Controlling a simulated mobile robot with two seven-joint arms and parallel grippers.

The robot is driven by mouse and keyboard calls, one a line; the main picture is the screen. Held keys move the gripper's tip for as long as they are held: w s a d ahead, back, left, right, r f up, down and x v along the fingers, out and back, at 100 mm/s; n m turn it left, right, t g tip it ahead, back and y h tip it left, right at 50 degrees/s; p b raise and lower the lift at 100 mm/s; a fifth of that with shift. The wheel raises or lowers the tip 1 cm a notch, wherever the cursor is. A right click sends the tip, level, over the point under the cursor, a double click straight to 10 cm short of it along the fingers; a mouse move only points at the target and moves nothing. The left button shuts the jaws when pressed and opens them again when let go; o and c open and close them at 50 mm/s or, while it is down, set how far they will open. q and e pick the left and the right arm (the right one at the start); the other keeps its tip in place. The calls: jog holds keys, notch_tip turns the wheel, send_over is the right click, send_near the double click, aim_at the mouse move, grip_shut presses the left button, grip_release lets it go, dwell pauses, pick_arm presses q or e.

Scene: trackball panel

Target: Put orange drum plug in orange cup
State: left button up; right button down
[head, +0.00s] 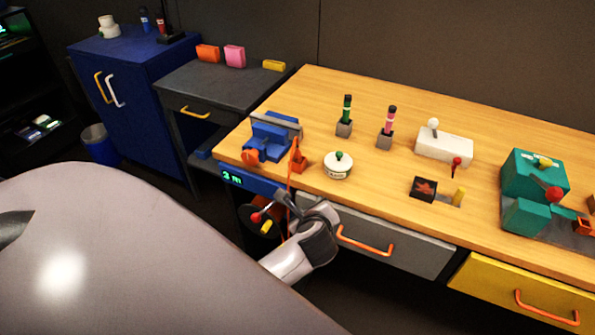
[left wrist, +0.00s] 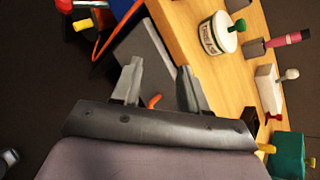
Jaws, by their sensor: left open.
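A small orange piece (head: 298,160) stands at the table's front edge beside the blue vise. An orange cord (head: 287,216) hangs below it, and the cord also shows in the left wrist view (left wrist: 104,36). I cannot tell for certain which part is the orange drum plug. A small orange box-like piece (head: 584,226) sits at the far right; I cannot tell whether it is the orange cup. My left gripper (head: 293,205) is in front of the table edge, below the orange piece. In the left wrist view its fingers (left wrist: 160,78) are apart with nothing held between them.
A blue vise (head: 270,138), white tub (head: 338,166), white switch box (head: 444,147) and teal machine (head: 534,178) stand on the wooden table. A grey drawer (head: 385,243) with an orange handle is beside my left gripper. A red-knobbed dark drum (head: 262,220) is below the table.

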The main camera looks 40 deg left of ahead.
pick_arm(q)
jog(key=s+d+f+n+h, duration=0.3)
jog(key=s+d+n+h, duration=0.1)
jog(key=s+n, duration=0.4)
jog(key=s+d+f+n+t+h, duration=0.1)
jog(key=s+d+f+n+h, duration=0.3)
jog(key=s+n, duration=0.5)
jog(key=shift+d+n+t+h, duration=0.3)
jog(key=shift+d+n+h, duration=0.15)
jog(key=shift+n, duration=0.75)
jog(key=shift+s+f, duration=0.1)
jog(key=shift+f, duration=0.05)
